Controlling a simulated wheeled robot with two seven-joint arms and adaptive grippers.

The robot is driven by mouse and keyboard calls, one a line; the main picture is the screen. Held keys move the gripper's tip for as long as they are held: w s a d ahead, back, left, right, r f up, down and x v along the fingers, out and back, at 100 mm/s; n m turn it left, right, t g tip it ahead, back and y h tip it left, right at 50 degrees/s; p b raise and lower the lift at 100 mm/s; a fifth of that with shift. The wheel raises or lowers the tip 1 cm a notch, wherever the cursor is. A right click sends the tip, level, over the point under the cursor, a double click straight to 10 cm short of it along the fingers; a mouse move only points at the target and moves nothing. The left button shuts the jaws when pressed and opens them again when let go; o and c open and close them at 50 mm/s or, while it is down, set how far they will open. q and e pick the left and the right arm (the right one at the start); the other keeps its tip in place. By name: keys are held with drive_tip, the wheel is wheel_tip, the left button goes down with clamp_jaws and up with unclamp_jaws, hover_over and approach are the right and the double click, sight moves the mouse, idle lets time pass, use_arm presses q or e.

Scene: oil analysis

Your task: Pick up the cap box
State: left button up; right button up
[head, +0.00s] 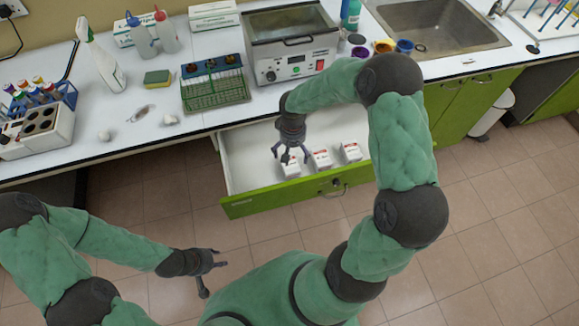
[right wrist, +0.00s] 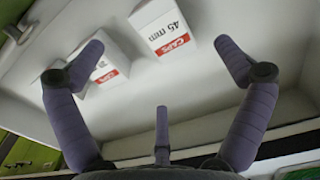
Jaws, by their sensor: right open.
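Several small white boxes with red marks lie in the open drawer (head: 243,170): one (head: 291,169) under my right gripper, one (head: 322,159) beside it and one (head: 351,152) further right. In the right wrist view one cap box (right wrist: 162,28) reads "CAPS 45 mm". A second box (right wrist: 108,70) is partly hidden behind a finger. My left gripper (head: 213,279) is over the floor, fingers apart and empty.
The drawer's green front (head: 280,195) and side walls bound the boxes. The counter above holds a water bath (head: 293,50), a green rack (head: 215,88), a sponge (head: 157,78), bottles and a tube rack (head: 40,115). The drawer's left part is bare.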

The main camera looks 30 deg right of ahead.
sight(293, 162)
wheel_tip(293, 162, down, 4)
drive_tip(key=shift+r+b, duration=0.2)
drive_tip(key=shift+b, duration=0.2)
drive_tip(key=shift+d+f+b, duration=0.2)
drive_tip(key=shift+f+b, duration=0.8)
drive_tip(key=shift+f, duration=1.6)
drive_tip(key=shift+r, duration=0.1)
drive_tip(key=c, duration=1.1)
